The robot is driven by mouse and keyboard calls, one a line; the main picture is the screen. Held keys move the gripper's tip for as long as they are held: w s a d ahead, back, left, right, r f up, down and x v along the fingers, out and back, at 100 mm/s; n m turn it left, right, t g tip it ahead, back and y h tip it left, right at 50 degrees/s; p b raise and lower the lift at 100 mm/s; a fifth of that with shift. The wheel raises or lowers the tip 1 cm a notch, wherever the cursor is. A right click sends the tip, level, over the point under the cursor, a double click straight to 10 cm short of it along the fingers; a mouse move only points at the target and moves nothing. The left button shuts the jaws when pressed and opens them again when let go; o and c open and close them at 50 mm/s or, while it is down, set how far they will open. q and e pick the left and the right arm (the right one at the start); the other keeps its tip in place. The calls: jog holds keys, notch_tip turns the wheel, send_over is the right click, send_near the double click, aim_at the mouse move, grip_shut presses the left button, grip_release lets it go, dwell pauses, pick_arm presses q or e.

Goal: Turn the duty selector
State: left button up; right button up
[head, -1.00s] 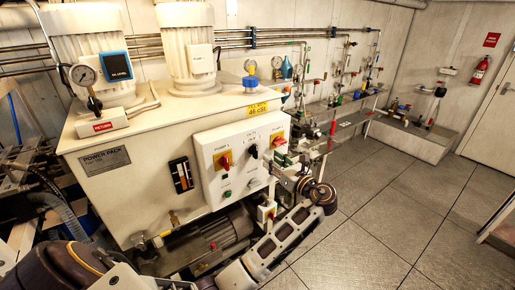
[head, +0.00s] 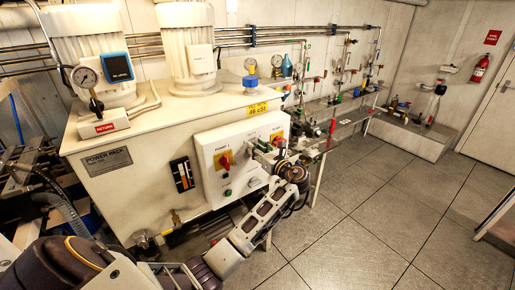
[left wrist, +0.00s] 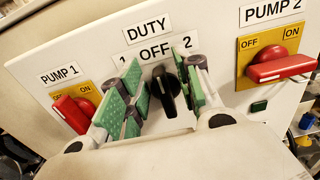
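The duty selector (left wrist: 168,92) is a black knob on the white control panel (head: 208,152), under the labels DUTY, 1, OFF and 2. Its ridge stands roughly upright below OFF. In the left wrist view my left gripper (left wrist: 163,95) is open, with green-padded fingers on either side of the knob. A gap shows beside the knob, and I see no firm grip on it. In the head view my left gripper (head: 260,152) is at the panel and hides the selector. My right gripper is not in view.
The red PUMP 1 switch (left wrist: 72,114) is left of the fingers, and the red PUMP 2 switch (left wrist: 281,66) is close on the right. Open floor (head: 365,215) lies to the right.

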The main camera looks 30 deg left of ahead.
pick_arm(q)
jog(key=shift+c, duration=0.4)
grip_shut()
jog(key=shift+s+n, duration=0.1)
jog(key=shift+n, duration=0.5)
jog(key=n+b, duration=0.1)
jog(key=n, duration=0.1)
jog(key=s+n+b, duration=0.1)
jog(key=n, duration=0.2)
jog(key=n+b, duration=0.1)
jog(key=n, duration=0.1)
jog(key=shift+s+a+f+n, duration=0.25)
jog(key=shift+a+f+n, duration=0.1)
jog(key=shift+f+n, duration=0.05)
